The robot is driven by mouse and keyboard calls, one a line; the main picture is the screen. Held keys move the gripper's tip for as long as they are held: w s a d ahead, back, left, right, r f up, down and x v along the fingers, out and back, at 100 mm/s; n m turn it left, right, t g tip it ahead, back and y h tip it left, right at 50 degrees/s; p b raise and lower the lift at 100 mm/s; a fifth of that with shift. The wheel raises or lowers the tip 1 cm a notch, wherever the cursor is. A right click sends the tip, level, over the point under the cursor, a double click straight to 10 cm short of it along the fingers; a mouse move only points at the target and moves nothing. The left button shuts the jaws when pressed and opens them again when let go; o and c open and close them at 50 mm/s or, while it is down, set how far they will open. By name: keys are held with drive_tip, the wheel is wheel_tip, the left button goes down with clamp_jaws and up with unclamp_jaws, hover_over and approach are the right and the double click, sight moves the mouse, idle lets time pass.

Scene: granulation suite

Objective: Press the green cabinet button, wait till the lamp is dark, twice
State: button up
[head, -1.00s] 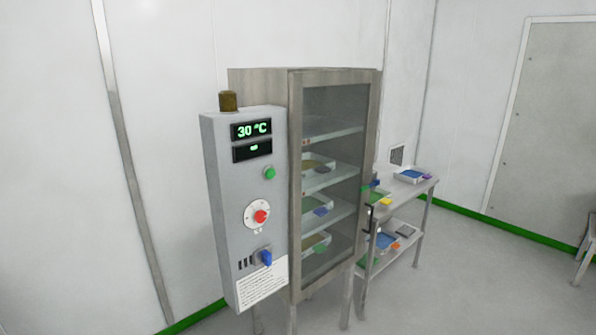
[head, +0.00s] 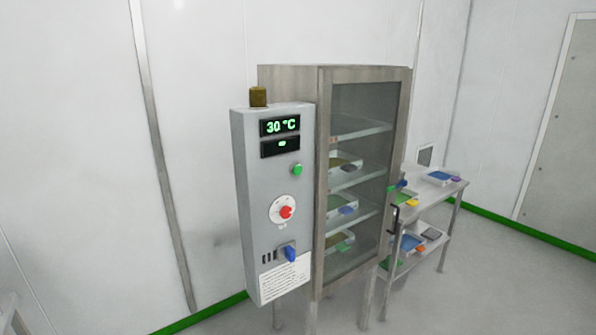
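The green button (head: 297,170) is on the grey control panel (head: 247,215) at the left side of the cabinet (head: 318,90). The lamp (head: 258,96) on top of the panel is a dull brown and looks unlit. The upper display (head: 280,126) reads 30 °C; the lower display (head: 280,146) shows a small green mark. Below the button are a red knob (head: 286,212) on a white dial and a blue switch handle (head: 290,254). The cabinet's glass door is shut, with trays on its shelves. My gripper is not in view.
A steel two-shelf table (head: 447,205) with blue and green trays stands right of the cabinet. A grey door (head: 563,150) is in the right wall. The floor (head: 480,290) in front and to the right looks clear.

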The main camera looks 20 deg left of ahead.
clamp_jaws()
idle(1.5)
